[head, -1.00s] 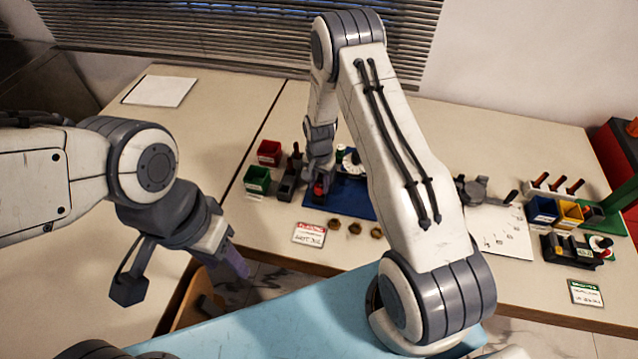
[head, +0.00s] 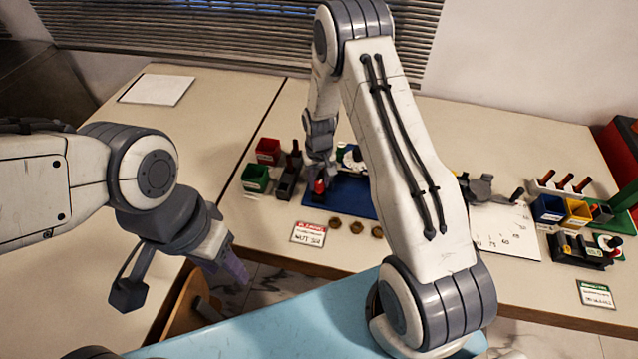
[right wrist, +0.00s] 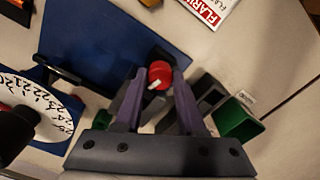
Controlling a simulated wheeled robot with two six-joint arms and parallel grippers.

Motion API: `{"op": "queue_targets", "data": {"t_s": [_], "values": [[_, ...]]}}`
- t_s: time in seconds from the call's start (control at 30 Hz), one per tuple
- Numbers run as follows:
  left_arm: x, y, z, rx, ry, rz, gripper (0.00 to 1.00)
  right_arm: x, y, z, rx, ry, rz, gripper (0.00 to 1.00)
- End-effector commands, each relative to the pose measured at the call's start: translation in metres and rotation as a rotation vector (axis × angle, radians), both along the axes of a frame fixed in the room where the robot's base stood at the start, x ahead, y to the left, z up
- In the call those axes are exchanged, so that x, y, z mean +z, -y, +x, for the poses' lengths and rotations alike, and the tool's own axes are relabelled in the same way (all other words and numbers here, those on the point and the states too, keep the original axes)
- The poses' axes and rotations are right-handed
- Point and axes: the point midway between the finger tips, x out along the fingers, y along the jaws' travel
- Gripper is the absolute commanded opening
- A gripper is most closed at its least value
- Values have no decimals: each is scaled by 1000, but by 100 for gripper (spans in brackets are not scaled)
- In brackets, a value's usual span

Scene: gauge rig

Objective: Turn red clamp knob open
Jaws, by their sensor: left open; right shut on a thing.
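The red clamp knob (right wrist: 160,74) has a white pointer mark and stands at the edge of the blue base plate (right wrist: 95,40) in the right wrist view. My right gripper (right wrist: 157,82) reaches down over it, with its two purple fingers on either side of the knob, closed on it. In the head view the knob (head: 319,187) shows as a small red spot below my right gripper. My left gripper (head: 238,272) is open and empty, left of the rig, above the gap in front of the table.
A white numbered dial (right wrist: 35,105) stands beside the knob. Red (head: 268,151) and green (head: 256,177) bins and a dark holder stand to the left. A label card (head: 308,234) and brass nuts (head: 356,227) lie in front. Further right are a white sheet and a second tool group.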

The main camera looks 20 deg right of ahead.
Motion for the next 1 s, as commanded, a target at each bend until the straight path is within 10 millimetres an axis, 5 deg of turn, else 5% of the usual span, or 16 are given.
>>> {"op": "queue_targets", "data": {"t_s": [0.4,1.0], "values": [[-9,0,0,0,0,0,50,0,0,1,242,3,0,0],[-10,0,0,0,0,0,50,1,0,1,300,4,0,0]]}}
